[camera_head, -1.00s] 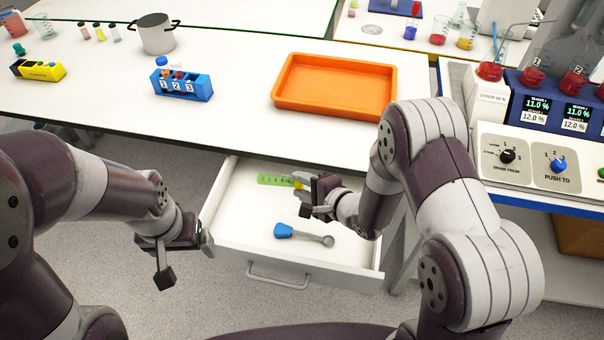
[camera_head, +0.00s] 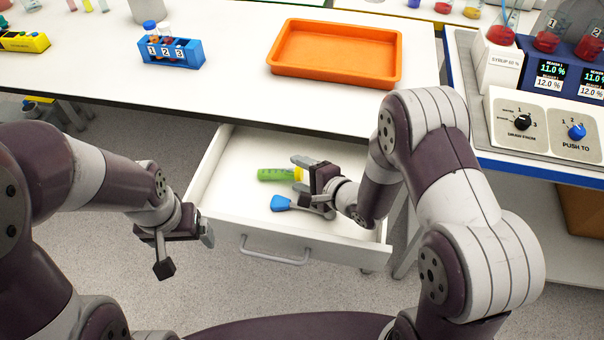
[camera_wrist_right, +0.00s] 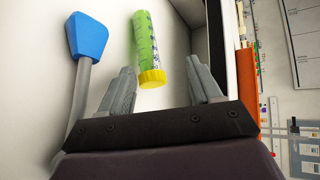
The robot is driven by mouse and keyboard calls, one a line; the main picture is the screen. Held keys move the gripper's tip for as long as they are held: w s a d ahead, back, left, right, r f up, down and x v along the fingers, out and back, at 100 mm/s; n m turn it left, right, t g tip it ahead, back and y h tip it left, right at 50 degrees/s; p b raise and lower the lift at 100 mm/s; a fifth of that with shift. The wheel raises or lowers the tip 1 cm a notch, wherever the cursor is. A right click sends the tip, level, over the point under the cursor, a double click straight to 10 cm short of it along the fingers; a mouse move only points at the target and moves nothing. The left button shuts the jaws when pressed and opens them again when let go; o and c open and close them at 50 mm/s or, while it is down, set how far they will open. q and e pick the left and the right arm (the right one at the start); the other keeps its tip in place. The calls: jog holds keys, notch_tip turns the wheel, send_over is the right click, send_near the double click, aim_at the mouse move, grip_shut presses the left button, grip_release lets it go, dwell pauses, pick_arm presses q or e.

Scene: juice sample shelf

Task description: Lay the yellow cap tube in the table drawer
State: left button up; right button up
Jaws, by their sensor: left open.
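The tube with green contents and a yellow cap (camera_head: 275,174) lies on its side in the open table drawer (camera_head: 232,226), cap toward my right gripper. My right gripper (camera_head: 306,182) is low in the drawer and open. In the right wrist view, the tube (camera_wrist_right: 146,45) lies ahead, with its yellow cap between the spread fingers (camera_wrist_right: 165,88) and a gap on both sides. My left gripper (camera_head: 186,248) is open and empty, outside the drawer at its left front corner.
A blue-handled spoon (camera_head: 281,203) lies in the drawer beside the tube, partly behind my right gripper. On the table above are an orange tray (camera_head: 333,82) and a blue rack (camera_head: 186,65) with tubes. The drawer's left part is clear.

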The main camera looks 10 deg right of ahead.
jog(key=p+v, duration=0.1)
jog(key=v, duration=1.1)
jog(key=shift+s+d+r, duration=0.15)
jog(key=shift+s, duration=0.1)
jog(key=s+d+r+n+g+h+p, duration=0.1)
jog(key=d+r+n+g+h+p, duration=0.4)
jog(key=d+n+h, duration=0.4)
jog(key=s+a+r+n+g, duration=0.3)
jog(key=s+r+n+g, duration=0.1)
jog(key=s, duration=0.3)
jog(key=shift+n+y+p, duration=0.35)
jog(key=shift+n+y, duration=0.05)
jog(key=shift+n, duration=0.1)
